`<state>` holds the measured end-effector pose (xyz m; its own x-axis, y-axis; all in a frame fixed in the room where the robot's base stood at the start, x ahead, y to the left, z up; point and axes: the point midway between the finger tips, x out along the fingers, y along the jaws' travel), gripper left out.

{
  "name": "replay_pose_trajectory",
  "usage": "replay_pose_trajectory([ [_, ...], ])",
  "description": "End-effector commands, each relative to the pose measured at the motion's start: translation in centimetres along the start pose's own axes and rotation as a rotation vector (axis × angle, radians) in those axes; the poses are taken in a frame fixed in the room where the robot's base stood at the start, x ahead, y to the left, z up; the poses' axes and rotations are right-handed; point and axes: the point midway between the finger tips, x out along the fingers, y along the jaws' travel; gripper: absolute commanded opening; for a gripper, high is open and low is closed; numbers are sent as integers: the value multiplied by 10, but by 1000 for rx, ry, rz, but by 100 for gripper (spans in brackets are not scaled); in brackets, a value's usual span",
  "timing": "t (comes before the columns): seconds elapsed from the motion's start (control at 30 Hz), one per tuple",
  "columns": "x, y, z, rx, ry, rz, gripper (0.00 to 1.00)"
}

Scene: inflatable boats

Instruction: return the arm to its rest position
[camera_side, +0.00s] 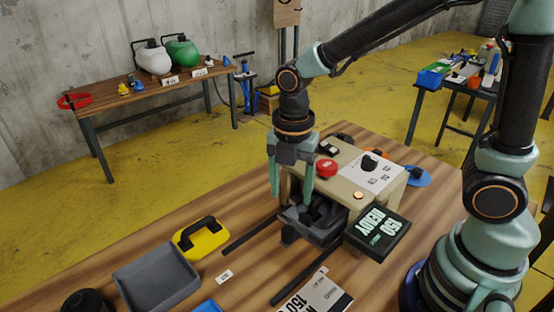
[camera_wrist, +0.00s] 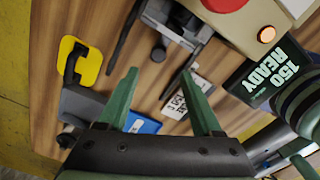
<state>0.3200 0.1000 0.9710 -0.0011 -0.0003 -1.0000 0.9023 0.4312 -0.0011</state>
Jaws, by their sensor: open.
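My gripper (camera_side: 291,190) hangs from my arm above the front left of a beige machine (camera_side: 345,185) on the wooden table (camera_side: 130,262). Its two green fingers are apart with nothing seen between them. They also show in the wrist view (camera_wrist: 160,97), spread over the table. In the side view the fingers overlap the machine's dark jaw-like part (camera_side: 312,215), and I cannot tell how close they are to it. My arm reaches up and over from its base at the right.
The machine has a red button (camera_side: 326,168) and a display (camera_side: 377,234) reading "150 READY". Two dark bars (camera_side: 299,285) stick out in front. A yellow handled block (camera_side: 201,238), grey tray (camera_side: 157,279), blue item (camera_side: 207,307) and printed card (camera_side: 318,296) lie nearby. Bare tabletop lies between them.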

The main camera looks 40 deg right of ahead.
Motion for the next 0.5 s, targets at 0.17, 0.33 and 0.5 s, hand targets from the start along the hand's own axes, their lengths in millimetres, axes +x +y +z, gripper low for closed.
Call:
replay_pose_trajectory([
  [0.17,-6,0,0,0,0,0,66],
  [0.33,-6,0,0,0,0,0,66],
  [0.5,-10,-1,3,49,-2,14,66],
])
